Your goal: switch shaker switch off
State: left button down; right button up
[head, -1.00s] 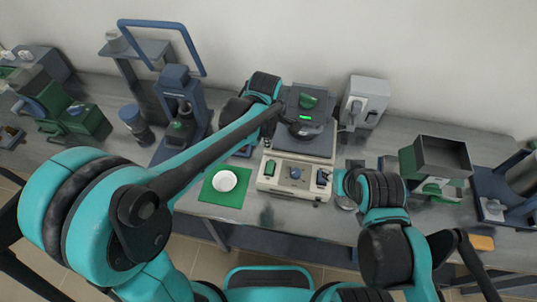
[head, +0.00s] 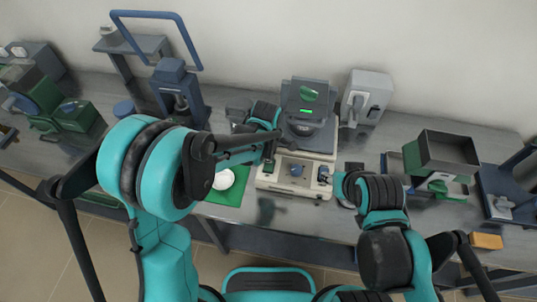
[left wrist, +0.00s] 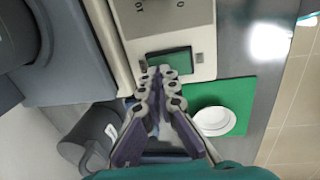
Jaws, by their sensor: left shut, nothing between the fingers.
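The shaker is a beige and grey device with a beige front panel (head: 284,184) and a green display (head: 306,111) lit on its upper part. The panel carries a green rocker switch (head: 269,167) at left, a blue knob (head: 296,170) in the middle and a dark switch at right. My left gripper (left wrist: 160,74) is shut and empty, its fingertips right at the edge of the green switch (left wrist: 172,61) in the left wrist view; I cannot tell whether they touch. In the head view my left arm partly hides this area.
A white dish (head: 224,179) lies on a green mat (head: 232,194) left of the shaker. A grey-white device (head: 366,98) stands behind right. A dark open box (head: 448,153) is further right. A blue-framed stand (head: 172,85) is at left. The table front is mostly clear.

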pick_arm(q)
jog(key=shift+w+d+f+g+b, duration=0.1)
jog(key=shift+w+f+g+b, duration=0.1)
jog(key=shift+f+g+b, duration=0.25)
jog(key=shift+r, duration=0.15)
jog(key=shift+s, duration=0.15)
